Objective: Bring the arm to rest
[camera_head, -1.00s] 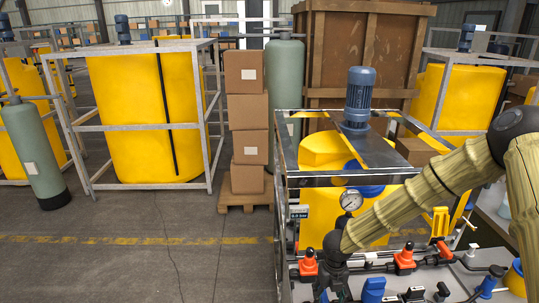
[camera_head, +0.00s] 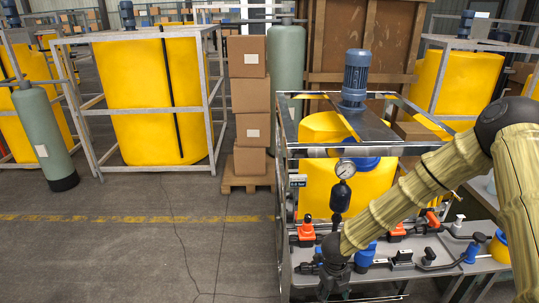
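My arm (camera_head: 432,185), in a tan ribbed sleeve with black joints, reaches in from the right and slopes down to the left over the front of the dosing skid (camera_head: 290,240). My gripper (camera_head: 335,285) is at the lower edge of the picture, below the black wrist joint. It is dark and cut off by the frame, so its fingertips and whether it holds anything cannot be made out. It appears in front of the skid's near edge, left of the blue valve handle (camera_head: 365,255).
The skid carries a pressure gauge (camera_head: 345,169), orange-handled valves (camera_head: 306,232), dark piping, a yellow tank (camera_head: 318,190) and a blue motor (camera_head: 356,78). Stacked cartons (camera_head: 251,128) stand on a pallet behind. Open floor (camera_head: 120,255) lies to the left.

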